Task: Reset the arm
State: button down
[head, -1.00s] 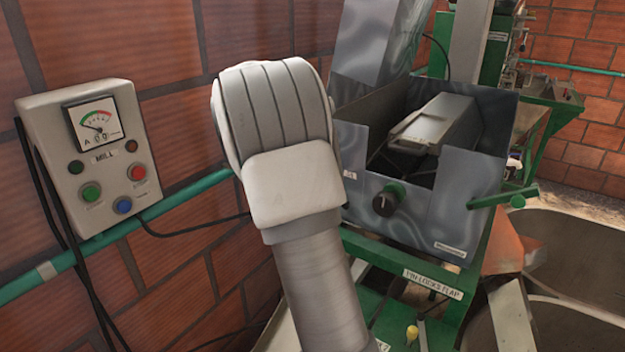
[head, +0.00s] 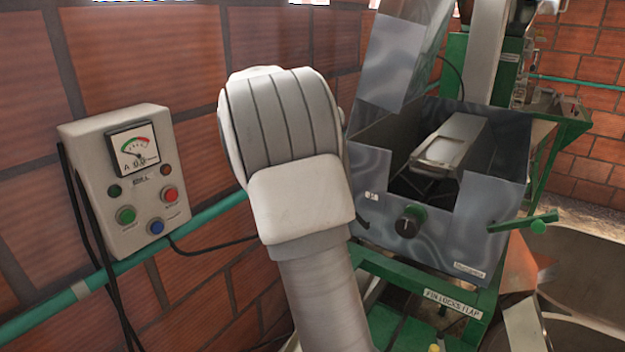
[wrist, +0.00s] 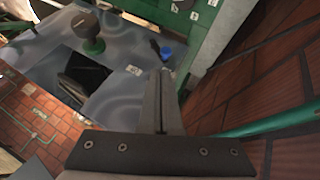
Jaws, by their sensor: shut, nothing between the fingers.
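My gripper (wrist: 162,85) shows in the wrist view, its two fingers pressed together with nothing between them. It points toward the grey metal machine hopper (wrist: 125,42), apart from it as far as I can tell. In the head view my pale arm (head: 290,150) stands up in the middle, and the gripper itself is hidden there. The hopper (head: 470,240) stands behind and right of the arm, with a black knob (head: 410,220) on its front and a green handle (head: 525,222) at its right corner.
A control box (head: 135,180) with a dial and coloured buttons hangs on the brick wall at left. A green pipe (head: 120,268) runs along that wall below it. A green frame (head: 405,280) carries the hopper. A large round metal vessel (head: 590,260) stands at lower right.

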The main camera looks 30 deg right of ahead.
jog(key=s+a+f+n+t+y+b, duration=0.2)
jog(key=s+a+n+t+y, duration=0.5)
jog(key=s+a, duration=1.7)
jog(key=s+n, duration=0.1)
jog(key=n, duration=0.3)
jog(key=shift+s+a+n, duration=0.2)
jog(key=shift+a+n, duration=0.15)
jog(key=shift+n, duration=0.05)
jog(key=shift+d, duration=0.25)
